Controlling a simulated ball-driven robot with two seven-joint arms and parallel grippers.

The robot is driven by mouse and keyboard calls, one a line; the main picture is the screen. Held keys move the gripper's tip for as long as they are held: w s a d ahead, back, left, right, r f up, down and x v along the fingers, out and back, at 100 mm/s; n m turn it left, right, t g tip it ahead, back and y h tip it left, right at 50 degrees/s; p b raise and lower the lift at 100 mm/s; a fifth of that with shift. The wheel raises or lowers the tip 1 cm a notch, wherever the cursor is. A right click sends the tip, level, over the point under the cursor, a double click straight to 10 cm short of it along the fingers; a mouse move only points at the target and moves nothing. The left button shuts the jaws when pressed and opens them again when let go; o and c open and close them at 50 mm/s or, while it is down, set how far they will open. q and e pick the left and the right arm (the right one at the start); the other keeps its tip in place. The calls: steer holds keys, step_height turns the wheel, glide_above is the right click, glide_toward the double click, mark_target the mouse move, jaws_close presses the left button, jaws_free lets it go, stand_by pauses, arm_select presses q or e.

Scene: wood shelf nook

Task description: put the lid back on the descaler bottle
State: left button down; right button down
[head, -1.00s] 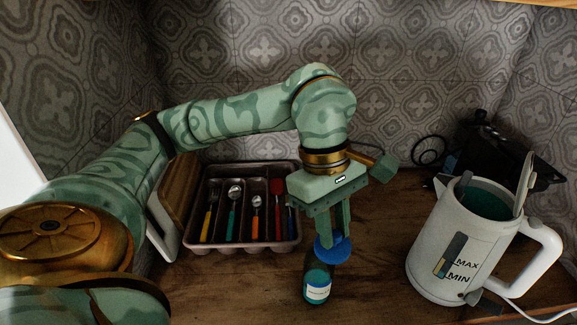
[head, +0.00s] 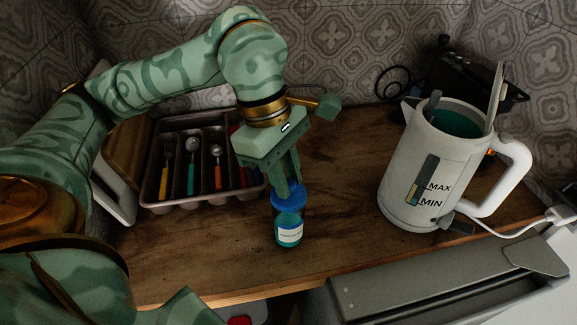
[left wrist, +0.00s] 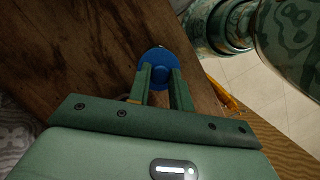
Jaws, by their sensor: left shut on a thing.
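The descaler bottle (head: 289,231), clear with teal liquid and a white label, stands upright on the wooden counter in the head view. My left gripper (head: 287,186) comes down from above, shut on the blue lid (head: 287,200). The lid is at the top of the bottle, lined up over it; I cannot tell whether it is touching or seated. In the left wrist view the lid (left wrist: 157,58) shows between the fingertips (left wrist: 160,74), and the bottle is hidden beneath it. My right gripper is not in view.
A cutlery tray (head: 160,205) with several coloured utensils lies left of the bottle. A white kettle (head: 405,180) stands to the right, its cord running right. A black appliance (head: 450,78) is behind it. The counter (head: 345,180) between bottle and kettle is clear; its front edge is close.

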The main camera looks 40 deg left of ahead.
arm_select(q)
steer(key=shift+f, duration=0.1)
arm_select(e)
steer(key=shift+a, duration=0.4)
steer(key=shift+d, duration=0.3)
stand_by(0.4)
arm_select(q)
steer(key=shift+f, duration=0.15)
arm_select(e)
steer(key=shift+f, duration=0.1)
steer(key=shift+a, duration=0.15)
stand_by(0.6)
arm_select(q)
steer(key=c, duration=0.7)
jaws_free()
